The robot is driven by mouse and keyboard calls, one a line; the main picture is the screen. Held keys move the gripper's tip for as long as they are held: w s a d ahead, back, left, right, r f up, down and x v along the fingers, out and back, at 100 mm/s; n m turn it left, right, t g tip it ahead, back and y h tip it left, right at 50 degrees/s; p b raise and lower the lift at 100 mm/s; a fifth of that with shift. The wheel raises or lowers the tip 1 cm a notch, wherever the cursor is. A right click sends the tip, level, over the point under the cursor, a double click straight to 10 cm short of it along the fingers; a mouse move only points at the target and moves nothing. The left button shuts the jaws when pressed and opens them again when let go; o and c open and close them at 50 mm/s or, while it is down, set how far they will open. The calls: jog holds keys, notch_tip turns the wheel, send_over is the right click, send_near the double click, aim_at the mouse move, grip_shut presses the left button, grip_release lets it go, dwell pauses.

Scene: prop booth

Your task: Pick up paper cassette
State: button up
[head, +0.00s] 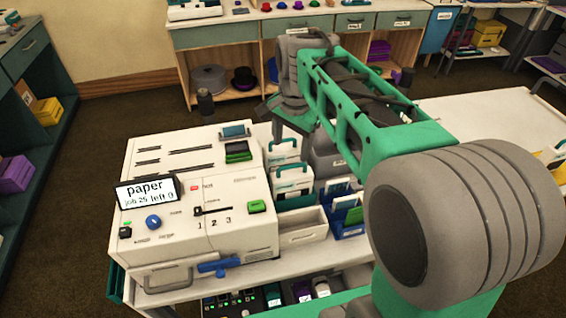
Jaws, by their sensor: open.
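White cassettes with teal handles stand on the white table just right of the machine. One cassette (284,152) is farther back and another (293,190) is nearer; I cannot tell from any label which is the paper cassette. My gripper (279,122) is above and close to the back cassette, pointing down, open. The gap between its fingers is partly hidden, and I cannot tell whether they touch the handle. The white machine (190,190) has a small screen (149,192) reading "paper", "job 25 left 0".
A grey box (328,160), a blue bin (346,218) with cards and an empty white tray (303,226) crowd the cassettes. My green arm covers much of the table's right side. The table's far right (490,118) looks clear. Shelves (215,45) stand behind.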

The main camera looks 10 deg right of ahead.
aim_at(281, 149)
jog(key=w+f+m, duration=0.1)
jog(key=w+m, duration=0.1)
jog(key=w, duration=0.1)
jog(key=w+f+m+g, duration=0.1)
jog(key=w+f+m, duration=0.1)
jog(key=w, duration=0.1)
jog(key=w+f+m+b, duration=0.1)
jog(key=w+m, duration=0.2)
jog(key=shift+a+f+g, duration=0.3)
jog(key=shift+a, duration=0.1)
jog(key=shift+w+f+m, duration=0.2)
jog(key=shift+m, duration=0.2)
jog(key=f, duration=0.2)
jog(key=f+p, duration=0.1)
jog(key=f, duration=0.4)
jog(key=shift+d+f, duration=0.25)
grip_shut()
jog(key=shift+r, duration=0.1)
